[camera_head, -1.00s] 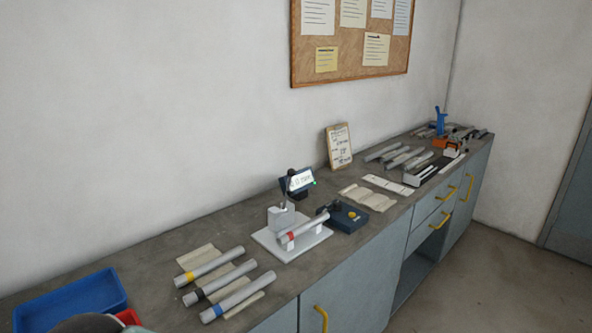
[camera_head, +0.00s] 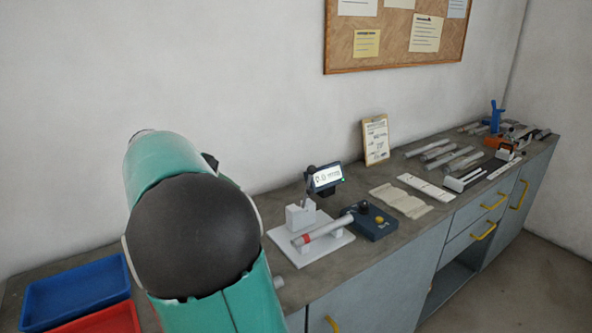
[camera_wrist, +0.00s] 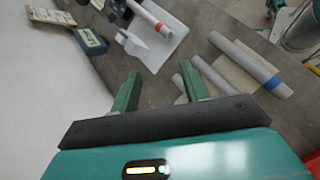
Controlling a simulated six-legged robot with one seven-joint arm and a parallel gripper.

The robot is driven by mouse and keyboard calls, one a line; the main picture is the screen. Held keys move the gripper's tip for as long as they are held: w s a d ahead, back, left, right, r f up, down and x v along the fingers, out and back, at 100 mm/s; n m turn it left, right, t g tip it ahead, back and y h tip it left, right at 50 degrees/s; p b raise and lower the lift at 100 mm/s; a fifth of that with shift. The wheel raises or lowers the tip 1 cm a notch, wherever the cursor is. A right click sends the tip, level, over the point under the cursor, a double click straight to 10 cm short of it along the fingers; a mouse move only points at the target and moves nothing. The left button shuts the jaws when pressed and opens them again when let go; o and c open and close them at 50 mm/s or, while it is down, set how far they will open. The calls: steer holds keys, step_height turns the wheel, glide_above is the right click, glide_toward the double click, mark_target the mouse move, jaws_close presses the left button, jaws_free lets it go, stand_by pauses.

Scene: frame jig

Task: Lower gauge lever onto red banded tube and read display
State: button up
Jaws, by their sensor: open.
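The red banded tube (camera_head: 325,230) lies on supports on the gauge's white base plate (camera_head: 290,243). The gauge display (camera_head: 324,178) stands behind it with a green light; its digits are too small to read. The gauge lever (camera_head: 310,172) stands raised behind the tube, with a dark knob at its top. In the wrist view the red banded tube (camera_wrist: 152,16), the white base (camera_wrist: 172,42) and the display (camera_wrist: 91,41) lie beyond the fingertips. My gripper (camera_wrist: 160,82) is open and empty above the worktop, apart from the gauge. My arm hides the gripper in the head view.
A dark blue box (camera_head: 368,222) with a knob and yellow button sits right of the gauge. A blue tray (camera_head: 75,300) and red tray (camera_head: 105,320) are at the left. Other tubes, one blue banded (camera_wrist: 248,65), lie near my gripper in the wrist view.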

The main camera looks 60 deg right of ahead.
mark_target(311, 168)
steer(key=w+d+g+h, duration=0.1)
steer(key=d+g+h, duration=0.1)
steer(key=d+g, duration=1.05)
steer(key=s+d, duration=0.3)
steer(key=s, duration=0.1)
steer(key=s+d+t, duration=0.1)
steer(key=s+d, duration=0.2)
steer(key=s+d+t, duration=0.1)
steer(key=s+d, duration=0.2)
steer(key=s, duration=0.1)
steer(key=shift+s+d+f+n, duration=0.3)
steer(key=shift+d+f, duration=0.05)
steer(key=c, duration=0.7)
